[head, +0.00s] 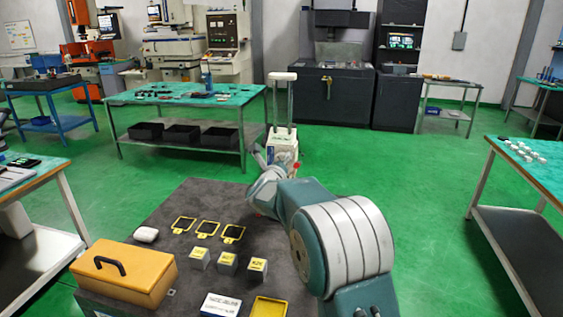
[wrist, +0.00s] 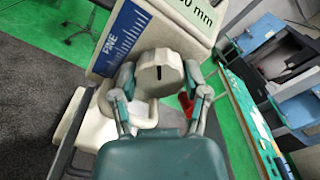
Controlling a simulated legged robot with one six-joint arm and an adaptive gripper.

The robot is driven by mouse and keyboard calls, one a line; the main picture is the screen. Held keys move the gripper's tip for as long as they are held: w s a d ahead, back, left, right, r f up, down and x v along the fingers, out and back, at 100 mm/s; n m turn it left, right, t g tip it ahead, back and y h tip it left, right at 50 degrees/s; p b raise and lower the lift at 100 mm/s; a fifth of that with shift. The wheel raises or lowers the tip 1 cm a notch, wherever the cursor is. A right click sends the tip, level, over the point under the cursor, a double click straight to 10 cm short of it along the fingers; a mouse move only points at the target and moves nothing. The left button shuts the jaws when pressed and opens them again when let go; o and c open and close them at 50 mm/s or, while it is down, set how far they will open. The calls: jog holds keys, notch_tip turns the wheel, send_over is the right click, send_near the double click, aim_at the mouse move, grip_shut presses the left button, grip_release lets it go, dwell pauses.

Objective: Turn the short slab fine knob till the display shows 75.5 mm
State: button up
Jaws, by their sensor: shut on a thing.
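The fine knob (wrist: 161,72) is a pale slab with a short black mark, in the middle of the wrist view. My gripper (wrist: 160,80) has one finger on each side of it and is shut on it. A blue label (wrist: 120,38) reading "FINE" with a white scale is beside the knob on the pale device. The display (wrist: 194,10) is cut off at the top edge; only an ending like "0 mm" shows, so the full reading is hidden. In the head view the white device (head: 284,146) stands beyond my arm, which hides the knob.
A dark bench (head: 150,212) in front bears yellow frames (head: 207,229), small grey blocks (head: 228,263) and an orange case (head: 124,272). Green-topped tables stand behind (head: 185,92) and at the right (head: 540,178). Green floor is clear between them.

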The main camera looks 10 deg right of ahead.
jog(key=shift+f+n, duration=0.15)
jog(key=shift+n, duration=0.25)
jog(key=o, duration=1.2)
jog(key=shift+c, duration=0.2)
jog(key=v, duration=1.2)
jog(key=shift+a, duration=0.15)
